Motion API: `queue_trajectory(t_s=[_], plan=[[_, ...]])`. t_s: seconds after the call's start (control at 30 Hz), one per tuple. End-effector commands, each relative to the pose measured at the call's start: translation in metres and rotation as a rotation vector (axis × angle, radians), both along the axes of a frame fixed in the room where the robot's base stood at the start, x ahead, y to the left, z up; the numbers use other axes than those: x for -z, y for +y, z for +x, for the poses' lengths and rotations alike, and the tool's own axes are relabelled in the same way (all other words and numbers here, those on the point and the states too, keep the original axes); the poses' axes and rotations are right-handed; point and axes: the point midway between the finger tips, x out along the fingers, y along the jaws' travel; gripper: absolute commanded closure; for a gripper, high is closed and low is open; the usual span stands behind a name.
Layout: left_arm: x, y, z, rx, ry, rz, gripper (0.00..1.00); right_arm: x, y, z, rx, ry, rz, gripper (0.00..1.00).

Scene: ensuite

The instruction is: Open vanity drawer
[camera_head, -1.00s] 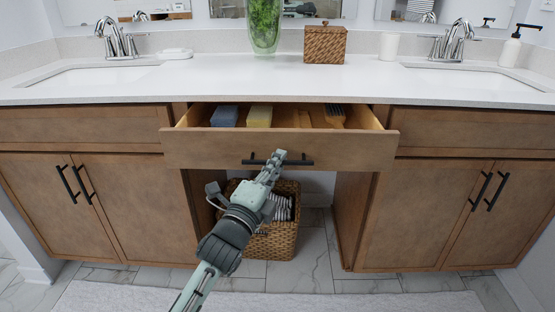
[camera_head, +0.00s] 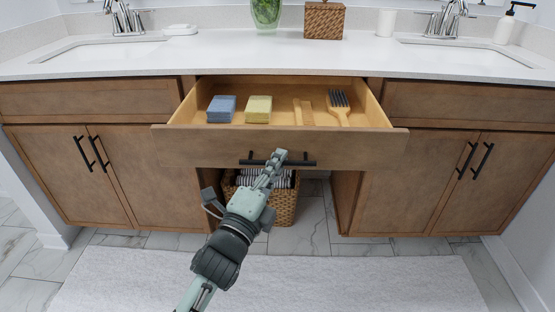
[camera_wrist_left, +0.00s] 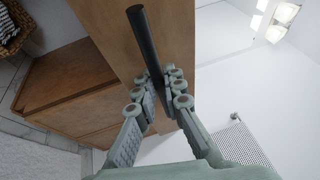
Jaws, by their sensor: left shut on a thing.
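The vanity drawer (camera_head: 215,147) in the middle of the vanity is pulled well out, and its inside shows from above. Its black bar handle (camera_head: 300,162) runs across the front. My left gripper (camera_head: 278,157) is shut on the handle near its middle. In the left wrist view the fingers (camera_wrist_left: 160,98) sit on both sides of the dark handle bar (camera_wrist_left: 144,42). In the drawer lie a blue block (camera_head: 221,109), a yellow block (camera_head: 258,109), a wooden comb-like item (camera_head: 303,112) and a wooden brush (camera_head: 339,108). My right gripper is not in view.
A woven basket (camera_head: 284,208) with striped cloths stands under the drawer. Closed cabinets flank it on the left (camera_head: 60,175) and right (camera_head: 420,185). A white rug (camera_head: 350,275) lies in front. The counter (camera_head: 230,55) holds a vase (camera_head: 266,14) and a wicker box (camera_head: 324,20).

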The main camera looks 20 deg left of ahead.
Motion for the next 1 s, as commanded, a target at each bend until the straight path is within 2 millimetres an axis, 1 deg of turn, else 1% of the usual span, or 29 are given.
queue_trajectory(t_s=[0.27,0.3,0.33,0.37,0.67,0.77,0.83,1.0], plan=[[0.000,0.000,0.000,-0.001,-0.001,0.000,1.00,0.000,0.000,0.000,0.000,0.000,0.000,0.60],[-0.001,0.000,0.000,-0.001,-0.001,0.000,0.86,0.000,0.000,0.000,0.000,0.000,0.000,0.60],[-0.001,0.000,0.000,-0.001,-0.001,0.000,0.82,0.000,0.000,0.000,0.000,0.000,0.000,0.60],[0.000,0.000,0.000,-0.001,-0.001,0.000,0.81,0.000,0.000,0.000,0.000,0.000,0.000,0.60],[0.001,0.000,-0.002,0.000,0.000,0.000,0.81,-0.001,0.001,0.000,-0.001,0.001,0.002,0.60],[0.003,0.002,-0.010,-0.001,0.003,-0.001,0.81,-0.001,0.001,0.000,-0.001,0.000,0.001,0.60],[0.005,0.003,-0.021,-0.001,0.003,-0.001,0.81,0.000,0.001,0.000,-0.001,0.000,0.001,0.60],[0.012,0.007,-0.058,-0.002,0.005,-0.002,0.81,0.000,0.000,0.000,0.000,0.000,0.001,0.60]])
